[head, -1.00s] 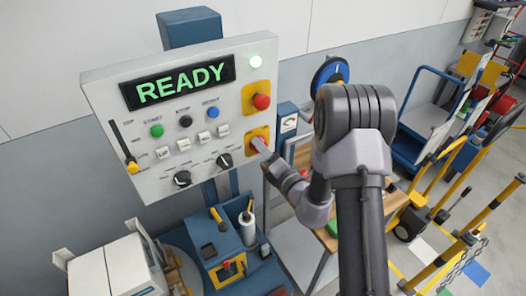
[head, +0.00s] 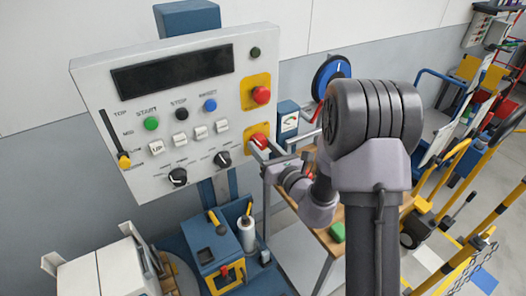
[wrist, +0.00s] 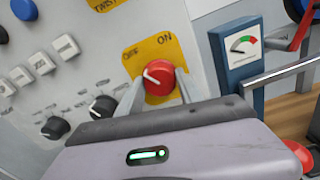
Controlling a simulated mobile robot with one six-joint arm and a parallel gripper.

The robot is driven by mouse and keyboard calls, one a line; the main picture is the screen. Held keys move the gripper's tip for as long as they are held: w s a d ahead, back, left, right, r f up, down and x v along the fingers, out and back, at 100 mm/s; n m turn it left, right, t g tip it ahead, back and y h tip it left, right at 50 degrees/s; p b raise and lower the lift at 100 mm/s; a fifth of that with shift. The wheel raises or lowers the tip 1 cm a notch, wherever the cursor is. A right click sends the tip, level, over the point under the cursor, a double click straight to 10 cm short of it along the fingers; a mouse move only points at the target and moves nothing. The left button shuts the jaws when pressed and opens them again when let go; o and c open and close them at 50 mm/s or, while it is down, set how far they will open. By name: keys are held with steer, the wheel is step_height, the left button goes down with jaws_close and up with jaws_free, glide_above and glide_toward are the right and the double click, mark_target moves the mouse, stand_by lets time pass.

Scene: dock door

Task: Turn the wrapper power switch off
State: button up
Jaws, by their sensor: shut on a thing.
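The wrapper control panel (head: 125,95) carries a red rotary power switch (wrist: 160,77) on a yellow plate (wrist: 150,52) marked OFF and ON. The switch also shows at the panel's lower right in the head view (head: 259,139). Its white mark points to the upper left, toward OFF. My gripper (wrist: 157,88) is shut on the red knob, one finger on each side; in the head view my gripper (head: 264,147) reaches in from the right. The panel display (head: 172,71) is dark, and the round lamp (head: 255,52) above is unlit.
A red twist-type button (head: 261,95) sits above the switch, and a black knob (head: 222,159) lies to its left. A blue box with a gauge (wrist: 243,48) stands close on the right. A wooden-topped bench (head: 325,235) is below my arm.

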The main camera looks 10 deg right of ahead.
steer(key=shift+n+b, duration=0.55)
steer(key=shift+n, duration=0.45)
steer(key=o, duration=1.4)
